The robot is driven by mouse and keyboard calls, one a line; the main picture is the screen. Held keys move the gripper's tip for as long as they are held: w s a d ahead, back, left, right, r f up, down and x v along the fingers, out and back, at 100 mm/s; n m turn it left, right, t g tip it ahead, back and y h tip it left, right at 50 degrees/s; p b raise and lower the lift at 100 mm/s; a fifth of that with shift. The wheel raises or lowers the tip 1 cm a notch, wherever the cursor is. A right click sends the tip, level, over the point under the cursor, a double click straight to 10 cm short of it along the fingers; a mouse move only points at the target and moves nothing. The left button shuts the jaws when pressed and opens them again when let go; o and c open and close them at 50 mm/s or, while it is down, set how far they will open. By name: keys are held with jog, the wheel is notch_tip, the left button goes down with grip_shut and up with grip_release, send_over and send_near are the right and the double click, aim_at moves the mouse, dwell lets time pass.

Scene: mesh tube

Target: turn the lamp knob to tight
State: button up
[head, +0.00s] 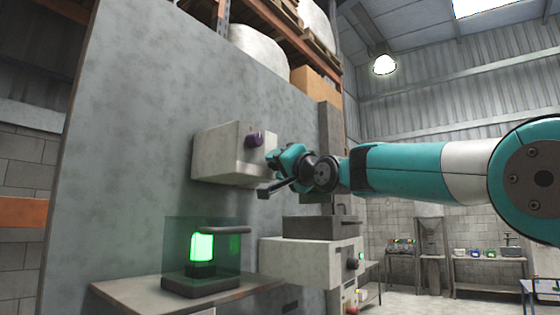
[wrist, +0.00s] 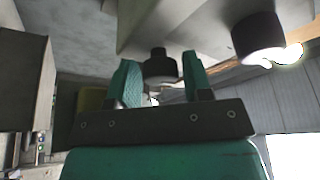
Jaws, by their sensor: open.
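A pale wall-mounted box (head: 217,153) bears a dark purple knob (head: 254,139) on its front. My gripper (head: 275,160) is close to the box's front, just below and right of that knob. In the wrist view a dark knob (wrist: 160,68) sits between the two open teal jaws (wrist: 158,62), with space visible on both sides. A larger dark knob (wrist: 258,38) is outside the jaws to the right. I cannot tell from marking which is the lamp knob. The jaws' contact with the knob is not seen, and no tight mark is legible.
A green glowing lamp (head: 202,247) stands in a glass case on a shelf (head: 130,292) below the box. A second pale cabinet (head: 300,262) with a metal tray (head: 315,228) on top is below my arm. A tall grey panel (head: 130,120) is behind.

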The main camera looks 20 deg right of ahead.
jog(key=c, duration=0.7)
jog(key=shift+o, duration=0.2)
